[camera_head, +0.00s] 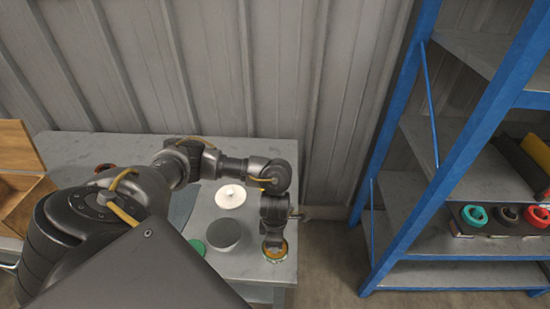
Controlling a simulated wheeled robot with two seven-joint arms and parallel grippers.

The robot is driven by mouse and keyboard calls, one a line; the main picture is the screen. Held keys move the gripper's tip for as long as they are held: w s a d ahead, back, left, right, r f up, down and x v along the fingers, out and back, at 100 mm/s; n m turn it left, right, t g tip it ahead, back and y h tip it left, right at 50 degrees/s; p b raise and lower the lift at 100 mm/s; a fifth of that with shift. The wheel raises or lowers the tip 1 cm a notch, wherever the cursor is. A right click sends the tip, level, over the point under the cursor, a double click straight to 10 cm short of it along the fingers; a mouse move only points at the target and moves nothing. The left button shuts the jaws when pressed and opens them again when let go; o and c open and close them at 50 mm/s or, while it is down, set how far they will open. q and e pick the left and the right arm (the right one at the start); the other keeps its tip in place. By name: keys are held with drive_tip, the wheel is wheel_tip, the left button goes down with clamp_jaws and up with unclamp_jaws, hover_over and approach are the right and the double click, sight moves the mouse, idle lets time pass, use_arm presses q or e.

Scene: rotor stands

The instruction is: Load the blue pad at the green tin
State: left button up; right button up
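My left arm reaches in from the left, and my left gripper (274,243) points down over a round tin with a green and yellow rim (268,256) at the table's right front corner. The gripper covers much of this tin, and its fingers are too small and dark to tell open from shut. A flat green disc (198,246) lies to the left, partly hidden by my arm. No clearly blue pad shows; a blue-grey flat patch (184,207) lies partly behind my arm. My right gripper is out of view.
A dark grey round block (224,234) and a white lidded disc (230,196) stand on the grey table (255,268). A blue-framed shelf (405,225) with several coloured rings stands at the right.

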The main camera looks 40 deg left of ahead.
use_arm(q)
drive_tip(key=shift+f+b, duration=0.3)
drive_tip(key=shift+f, duration=0.1)
drive_tip(key=shift+s+f, duration=0.1)
idle(1.3)
wheel_tip(320, 180, up, 7)
drive_tip(key=p, duration=0.6)
idle(1.0)
